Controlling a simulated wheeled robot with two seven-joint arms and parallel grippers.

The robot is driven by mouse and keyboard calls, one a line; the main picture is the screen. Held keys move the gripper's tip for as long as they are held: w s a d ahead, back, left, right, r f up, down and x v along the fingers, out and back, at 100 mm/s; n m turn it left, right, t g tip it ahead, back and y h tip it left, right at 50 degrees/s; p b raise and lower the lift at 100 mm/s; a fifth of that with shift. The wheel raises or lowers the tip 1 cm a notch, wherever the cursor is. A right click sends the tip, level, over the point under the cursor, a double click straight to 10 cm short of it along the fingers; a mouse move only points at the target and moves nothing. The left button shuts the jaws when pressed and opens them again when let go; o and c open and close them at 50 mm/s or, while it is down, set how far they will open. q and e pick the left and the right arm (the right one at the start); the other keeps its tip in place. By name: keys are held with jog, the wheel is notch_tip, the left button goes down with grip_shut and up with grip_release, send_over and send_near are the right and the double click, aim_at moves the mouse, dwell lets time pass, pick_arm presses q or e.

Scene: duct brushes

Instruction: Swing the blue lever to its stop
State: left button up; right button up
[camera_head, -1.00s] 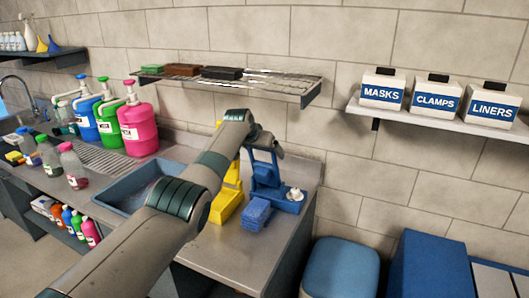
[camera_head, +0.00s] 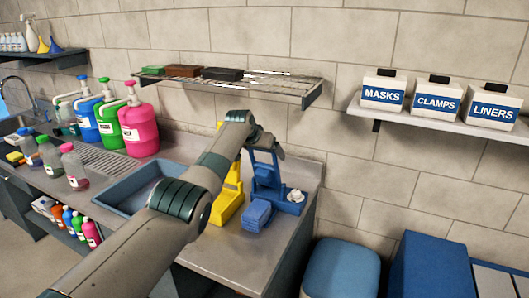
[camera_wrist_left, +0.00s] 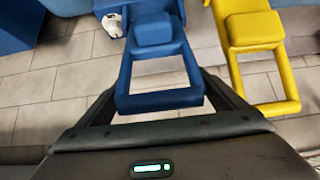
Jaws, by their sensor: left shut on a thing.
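The blue lever (camera_head: 277,168) is a frame-shaped handle that rises from a blue unit (camera_head: 290,205) on the right end of the counter. In the left wrist view the lever's end bar (camera_wrist_left: 160,101) lies between the fingers of my left gripper (camera_wrist_left: 163,92). My left gripper is shut on the lever; in the head view its tips (camera_head: 268,147) are at the lever's top, partly hidden by my own wrist. A blue block (camera_head: 257,214) shows at the front of the unit. My right gripper is in neither view.
A yellow unit (camera_head: 226,207) with a similar frame handle (camera_wrist_left: 272,108) stands close to the left of the blue one, partly hidden by my arm. A wire shelf (camera_head: 270,84) hangs above. A blue bin (camera_head: 341,268) stands right of the counter.

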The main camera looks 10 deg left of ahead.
pick_arm(q)
jog(key=shift+s+f, duration=0.1)
jog(key=shift+f, duration=0.3)
jog(key=o, duration=1.3)
jog(key=shift+w, duration=0.2)
jog(key=shift+r, duration=0.15)
jog(key=shift+b+v, duration=0.3)
jog(key=shift+v, duration=0.5)
jog(key=b+v, duration=0.5)
jog(key=v, duration=1)
jog(key=shift+s+r, duration=0.2)
jog(key=shift+r, duration=0.05)
